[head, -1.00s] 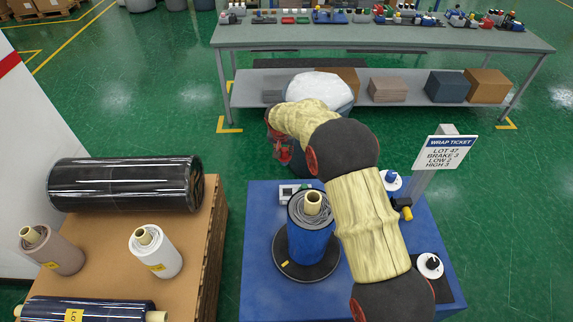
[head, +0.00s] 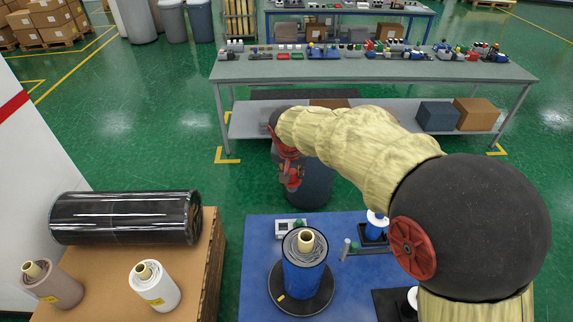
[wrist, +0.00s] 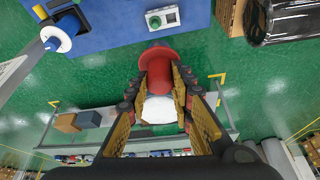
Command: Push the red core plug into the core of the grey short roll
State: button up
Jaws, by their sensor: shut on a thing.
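The red core plug (wrist: 162,58), with a round flange, is held between the fingertips of my gripper (wrist: 165,82) in the wrist view. In the head view my gripper (head: 291,180) hangs beyond the blue table, over the green floor side, and the plug cannot be told apart clearly there. A grey-brown short roll (head: 58,288) with a cream core stands at the left of the cardboard-coloured pallet top, and looks like the grey short roll. It is well to the left of and nearer than my gripper, and is not seen in the wrist view.
A white short roll (head: 160,291) stands beside it, and a long black roll (head: 125,218) lies behind both. A blue-wrapped roll (head: 303,274) stands on a black turntable on the blue table (head: 260,232). A long workbench (head: 370,68) stands at the back, with open floor before it.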

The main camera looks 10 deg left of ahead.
jog(key=s+d+f, duration=0.4)
jog(key=s+d, duration=0.3)
jog(key=s, duration=0.3)
notch_tip(320, 180, down, 8)
jog(key=b, duration=0.5)
jog(key=shift+w+a, duration=0.15)
jog(key=shift+f+b, duration=1)
jog(key=shift+f, duration=0.1)
dwell(1.0)
jog(key=o, duration=1)
jog(key=shift+o, duration=0.5)
jog(key=v, duration=1.2)
